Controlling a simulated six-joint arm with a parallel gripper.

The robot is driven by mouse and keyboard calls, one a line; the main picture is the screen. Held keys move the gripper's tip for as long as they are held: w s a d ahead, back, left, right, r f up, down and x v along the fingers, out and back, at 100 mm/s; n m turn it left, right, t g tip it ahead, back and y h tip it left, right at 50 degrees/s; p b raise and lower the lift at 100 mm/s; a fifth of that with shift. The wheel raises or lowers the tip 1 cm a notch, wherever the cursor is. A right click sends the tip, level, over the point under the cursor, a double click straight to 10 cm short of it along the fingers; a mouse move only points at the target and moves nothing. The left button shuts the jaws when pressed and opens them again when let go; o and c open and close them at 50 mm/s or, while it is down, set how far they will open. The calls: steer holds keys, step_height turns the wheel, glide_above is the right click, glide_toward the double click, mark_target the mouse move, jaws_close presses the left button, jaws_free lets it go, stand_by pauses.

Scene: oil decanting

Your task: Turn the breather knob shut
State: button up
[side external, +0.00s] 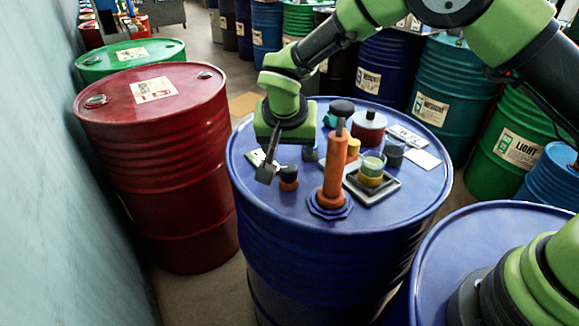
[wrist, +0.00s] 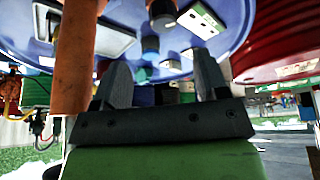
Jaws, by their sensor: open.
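A small round knob with a black cap and an orange-brown band (side external: 288,178), which I take to be the breather knob, stands upright on the blue drum's top (side external: 385,215). It also shows at the top edge of the wrist view (wrist: 162,14), partly cut off, where things hang upside down. My gripper (side external: 266,174) is just left of the knob in the side view, apart from it as far as I can tell. In the wrist view my gripper (wrist: 161,62) has its fingers wide apart with nothing held between them. Whether the knob is turned cannot be told.
An orange pump post (side external: 335,165) stands close right of the knob. Behind are a grey tray (side external: 390,190), a red can (side external: 368,128) and several small jars. A card (side external: 256,158) lies on the drum behind my gripper. A red drum (side external: 155,130) stands left.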

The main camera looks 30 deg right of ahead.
mark_target(289, 167)
steer(key=x, duration=0.9)
steer(key=shift+w+f, duration=0.3)
steer(key=shift+w, duration=0.05)
steer(key=c, duration=0.9)
steer(key=n+y, duration=0.1)
steer(key=n, duration=0.3)
steer(key=shift+t+y, duration=0.3)
steer(key=shift+y, duration=0.1)
steer(key=o, duration=0.9)
